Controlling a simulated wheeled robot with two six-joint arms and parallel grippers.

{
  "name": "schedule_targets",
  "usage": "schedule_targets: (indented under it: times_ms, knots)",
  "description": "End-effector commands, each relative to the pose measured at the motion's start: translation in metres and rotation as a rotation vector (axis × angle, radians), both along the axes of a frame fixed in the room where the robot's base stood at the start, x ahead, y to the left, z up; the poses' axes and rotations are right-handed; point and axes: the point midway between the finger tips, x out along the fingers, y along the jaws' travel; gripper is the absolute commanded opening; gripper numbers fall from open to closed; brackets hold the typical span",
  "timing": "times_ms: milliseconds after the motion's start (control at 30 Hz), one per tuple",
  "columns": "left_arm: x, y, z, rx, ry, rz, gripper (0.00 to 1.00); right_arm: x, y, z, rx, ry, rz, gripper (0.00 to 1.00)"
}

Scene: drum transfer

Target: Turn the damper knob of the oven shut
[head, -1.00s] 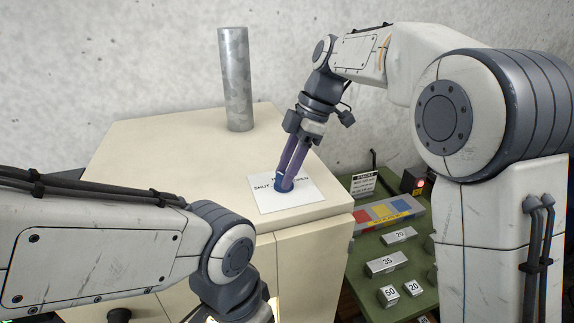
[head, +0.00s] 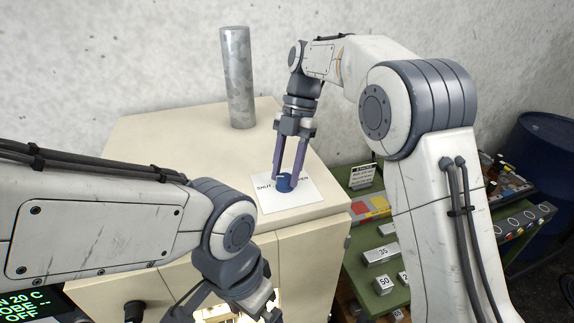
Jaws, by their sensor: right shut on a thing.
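The blue damper knob (head: 284,186) stands on a white label plate (head: 305,199) on top of the cream oven (head: 160,140). The plate reads SHUT at its left and OPEN, partly covered, at its right. My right gripper (head: 286,178) points down from above with its two purple fingers on either side of the knob, shut on it. The knob's pointer is too small and covered to read its setting. My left gripper (head: 245,311) hangs in front of the oven near the lower edge; its fingertips are not clearly visible.
A grey metal flue pipe (head: 238,78) rises from the oven top. A green table (head: 372,240) at the right holds labelled weight blocks and a coloured tray. A blue drum (head: 545,165) stands at the far right. A black knob (head: 135,311) is on the oven front.

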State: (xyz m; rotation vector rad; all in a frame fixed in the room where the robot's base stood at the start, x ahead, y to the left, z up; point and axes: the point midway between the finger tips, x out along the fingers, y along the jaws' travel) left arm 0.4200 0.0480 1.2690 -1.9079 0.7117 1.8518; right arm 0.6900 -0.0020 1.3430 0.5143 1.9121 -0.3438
Motion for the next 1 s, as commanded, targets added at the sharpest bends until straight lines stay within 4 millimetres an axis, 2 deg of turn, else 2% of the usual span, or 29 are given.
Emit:
schedule_targets:
  times_ms: [667, 700, 733, 767, 1000]
  knots:
    - [0.0000, 0.0000, 0.0043, 0.000, 0.000, 0.001, 1.00, 0.0007, 0.0002, -0.0002, 0.000, -0.003, 0.058, 0.00]
    - [0.0000, 0.0000, 0.0043, 0.000, 0.000, 0.001, 1.00, 0.0007, 0.0002, -0.0002, -0.001, -0.003, 0.057, 0.58]
    - [0.0000, 0.0000, 0.0043, 0.000, 0.000, 0.001, 1.00, 0.0007, 0.0002, -0.0002, -0.001, -0.003, 0.057, 0.69]
    - [0.0000, 0.0000, 0.0043, 0.000, 0.000, 0.001, 1.00, 0.0007, 0.0002, -0.0002, 0.000, -0.002, 0.057, 0.73]
    - [0.0000, 0.0000, 0.0043, 0.000, 0.000, 0.001, 1.00, 0.0004, 0.0003, -0.0001, 0.000, -0.001, 0.056, 0.73]
